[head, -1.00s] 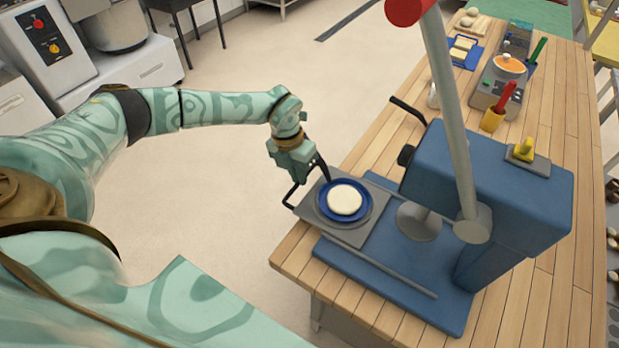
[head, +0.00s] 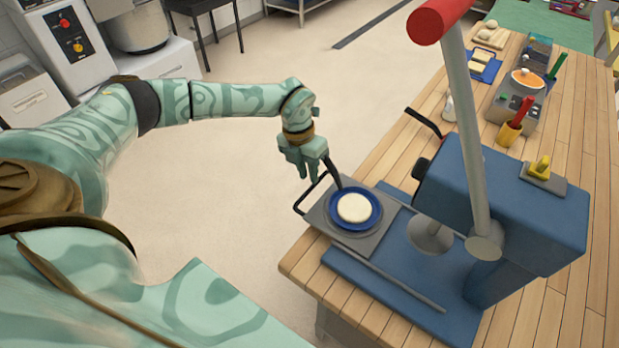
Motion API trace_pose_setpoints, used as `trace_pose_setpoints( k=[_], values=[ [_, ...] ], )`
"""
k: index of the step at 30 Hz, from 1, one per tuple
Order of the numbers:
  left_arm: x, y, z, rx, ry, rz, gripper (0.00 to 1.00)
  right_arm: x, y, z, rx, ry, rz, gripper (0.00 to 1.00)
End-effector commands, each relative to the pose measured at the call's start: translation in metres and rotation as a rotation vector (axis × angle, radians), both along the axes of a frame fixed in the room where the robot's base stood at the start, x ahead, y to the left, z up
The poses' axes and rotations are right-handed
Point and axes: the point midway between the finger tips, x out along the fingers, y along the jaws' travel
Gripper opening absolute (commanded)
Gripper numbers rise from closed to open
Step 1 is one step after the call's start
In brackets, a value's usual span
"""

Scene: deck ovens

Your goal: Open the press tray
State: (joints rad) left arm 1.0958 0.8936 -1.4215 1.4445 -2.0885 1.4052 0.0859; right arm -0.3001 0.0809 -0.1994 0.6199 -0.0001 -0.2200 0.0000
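The press tray (head: 372,240) is a grey plate slid out of the blue press (head: 515,205) towards the left, past the edge of the press base. A blue dish (head: 337,218) with a pale round dough disc (head: 354,208) lies on it. The tray's black loop handle (head: 305,196) sticks out at its left end. My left gripper (head: 309,175) is just above the handle, fingers pointing down. Its fingers look spread, with no clear grip on the handle. My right gripper is not in view.
The press lever with its red grip (head: 440,18) rises above the wooden counter (head: 345,278). The floor left of the counter is clear.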

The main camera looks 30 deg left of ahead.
Motion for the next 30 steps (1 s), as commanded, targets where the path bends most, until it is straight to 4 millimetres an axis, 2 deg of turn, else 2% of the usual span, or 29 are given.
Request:
trace_pose_setpoints(
  k=[1,6,13,19,30],
  values=[
    [0.002,0.003,0.016,0.0,-0.006,0.001,0.2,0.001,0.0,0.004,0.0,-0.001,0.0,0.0],
    [0.002,0.012,0.063,0.001,-0.007,0.001,0.2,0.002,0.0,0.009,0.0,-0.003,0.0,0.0],
    [0.001,0.021,0.111,0.001,-0.004,0.001,0.2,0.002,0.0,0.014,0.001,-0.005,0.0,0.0],
    [0.001,0.024,0.127,0.0,-0.003,0.001,0.2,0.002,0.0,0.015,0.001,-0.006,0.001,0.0],
    [0.001,0.025,0.128,0.0,-0.001,0.0,0.2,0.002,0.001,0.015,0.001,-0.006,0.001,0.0]
  ],
)
